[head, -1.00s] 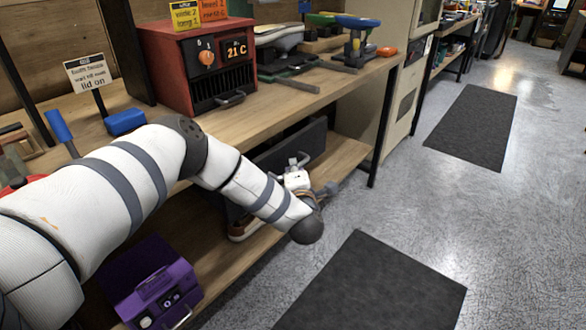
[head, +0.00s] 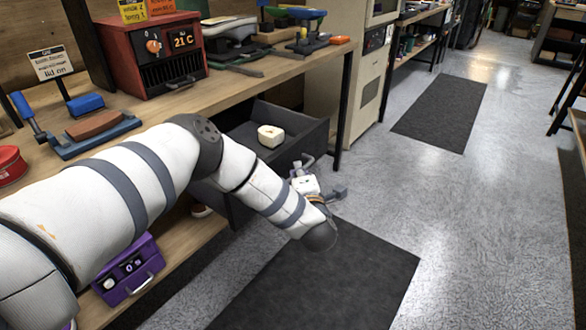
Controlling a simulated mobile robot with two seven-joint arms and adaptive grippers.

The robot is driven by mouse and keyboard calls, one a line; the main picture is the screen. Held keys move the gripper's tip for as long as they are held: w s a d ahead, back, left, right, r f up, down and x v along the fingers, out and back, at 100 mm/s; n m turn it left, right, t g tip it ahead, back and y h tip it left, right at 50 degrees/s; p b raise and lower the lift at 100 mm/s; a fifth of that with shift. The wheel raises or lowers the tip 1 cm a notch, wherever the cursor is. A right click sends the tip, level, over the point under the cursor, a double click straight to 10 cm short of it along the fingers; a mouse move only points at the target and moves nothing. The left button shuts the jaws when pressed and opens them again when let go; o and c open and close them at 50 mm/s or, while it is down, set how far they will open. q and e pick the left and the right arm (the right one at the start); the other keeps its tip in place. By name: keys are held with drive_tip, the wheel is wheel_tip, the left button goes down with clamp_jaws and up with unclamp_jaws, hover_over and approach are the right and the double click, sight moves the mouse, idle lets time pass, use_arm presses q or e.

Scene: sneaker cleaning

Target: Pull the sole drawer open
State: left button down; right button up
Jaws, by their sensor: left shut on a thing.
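The dark grey drawer (head: 292,121) stands out from under the wooden workbench, well open, with its inside showing. A small cream block (head: 270,136) lies in it. My left arm crosses in front of the drawer and hides much of its front. My left gripper (head: 303,166) is at the drawer's front, shut on the handle; the handle is mostly hidden, so its exact shape is hard to tell. My right gripper is not in view.
A red heater box (head: 140,75) reading 21 C and a blue-framed tool (head: 85,140) stand on the bench (head: 240,85). A purple box (head: 135,280) sits on the lower shelf.

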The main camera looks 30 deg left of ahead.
use_arm(q)
drive_tip(key=shift+d, duration=1.2)
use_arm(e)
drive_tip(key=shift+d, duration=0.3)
use_arm(q)
drive_tip(key=c, duration=1.7)
unclamp_jaws()
drive_tip(key=shift+s, duration=0.1)
drive_tip(key=v, duration=1.2)
drive_tip(key=shift+r, duration=0.1)
